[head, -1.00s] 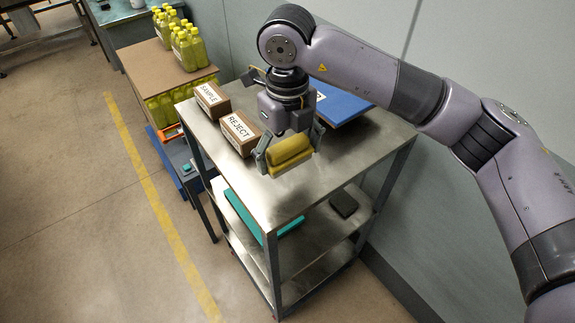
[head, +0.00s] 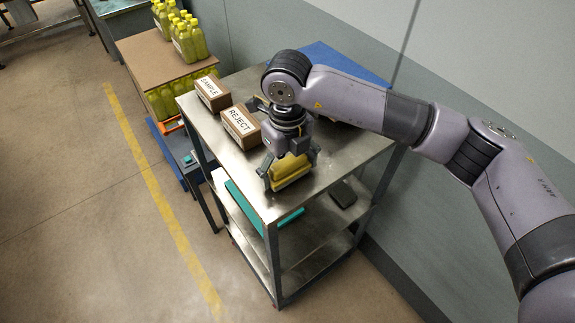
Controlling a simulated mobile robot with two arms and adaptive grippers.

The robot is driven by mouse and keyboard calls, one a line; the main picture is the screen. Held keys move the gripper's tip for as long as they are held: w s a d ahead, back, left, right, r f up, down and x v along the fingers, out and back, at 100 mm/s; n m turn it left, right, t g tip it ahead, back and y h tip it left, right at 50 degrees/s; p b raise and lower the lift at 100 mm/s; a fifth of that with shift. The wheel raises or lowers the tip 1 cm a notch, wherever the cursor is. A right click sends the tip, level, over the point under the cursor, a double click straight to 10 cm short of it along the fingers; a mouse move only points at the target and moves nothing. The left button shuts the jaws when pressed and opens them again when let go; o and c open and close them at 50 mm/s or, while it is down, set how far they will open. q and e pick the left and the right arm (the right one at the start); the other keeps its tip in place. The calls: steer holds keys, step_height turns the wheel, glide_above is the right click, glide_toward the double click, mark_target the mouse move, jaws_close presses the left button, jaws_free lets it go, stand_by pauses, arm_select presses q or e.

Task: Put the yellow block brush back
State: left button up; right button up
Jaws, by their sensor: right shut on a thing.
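The yellow block brush (head: 291,169) is between the fingers of my right gripper (head: 289,172), near the front corner of the metal cart's top shelf (head: 262,200). My right gripper is shut on it and points down. The brush is low over the shelf; I cannot tell whether it touches the surface. The gripper and wrist hide part of the brush. My left gripper is not in view.
Two boxes, SAMPLE (head: 212,93) and REJECT (head: 240,126), stand left of the gripper on the cart. A blue panel (head: 345,65) lies behind the arm. Lower shelves hold a teal item (head: 240,205) and a dark block (head: 342,194). Yellow bottles (head: 185,35) stand on a stack.

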mark_target(286, 161)
steer(key=o, duration=0.7)
steer(key=shift+f, duration=0.15)
steer(key=shift+c, duration=0.2)
steer(key=o, duration=0.4)
steer(key=shift+r+p, duration=0.35)
steer(key=shift+p, duration=0.45)
step_height(286, 161, up, 4)
steer(key=b, duration=0.4)
steer(key=shift+a, duration=0.1)
step_height(286, 161, up, 13)
steer(key=b, duration=0.3)
steer(key=shift+s, duration=0.15)
